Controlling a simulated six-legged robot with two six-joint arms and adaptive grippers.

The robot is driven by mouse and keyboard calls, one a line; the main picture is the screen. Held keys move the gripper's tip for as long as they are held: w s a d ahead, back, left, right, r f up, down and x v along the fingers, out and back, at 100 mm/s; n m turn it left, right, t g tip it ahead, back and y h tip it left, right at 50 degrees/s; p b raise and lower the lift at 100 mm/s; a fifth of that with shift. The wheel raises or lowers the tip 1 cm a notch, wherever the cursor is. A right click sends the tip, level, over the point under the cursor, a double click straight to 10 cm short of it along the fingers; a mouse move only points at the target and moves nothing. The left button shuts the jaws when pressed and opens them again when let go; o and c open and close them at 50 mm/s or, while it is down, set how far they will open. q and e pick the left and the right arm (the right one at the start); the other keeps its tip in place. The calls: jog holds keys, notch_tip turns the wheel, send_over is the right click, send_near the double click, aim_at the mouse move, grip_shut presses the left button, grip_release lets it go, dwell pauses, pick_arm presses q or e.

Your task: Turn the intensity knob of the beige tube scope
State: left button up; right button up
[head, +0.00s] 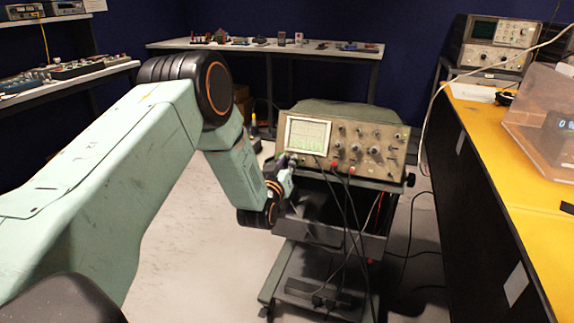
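The beige tube scope (345,138) stands on a dark wheeled cart (325,240) in the middle of the head view. Its lit green screen (308,134) is at the left of its front panel, with several knobs to the right and small controls below the screen. My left gripper (286,162) is at the panel's lower left, just under the screen. It is small and partly hidden by my own wrist, so I cannot tell whether it is open or shut, or whether it touches a knob. My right gripper is not in view.
Dark cables (350,215) hang from the scope's front over the cart. A yellow-topped bench (500,140) with a clear box (545,115) runs along the right. A shelf with small parts (270,46) stands at the back. Pale floor (190,240) is open left of the cart.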

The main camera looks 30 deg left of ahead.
pick_arm(q)
jog(key=shift+s+d+r, duration=0.15)
jog(key=shift+d+r, duration=0.1)
jog(key=shift+a+f, duration=0.1)
grip_shut()
jog(key=shift+n+g+y, duration=0.3)
jog(key=shift+n+y, duration=0.1)
jog(key=shift+n, duration=0.8)
grip_release()
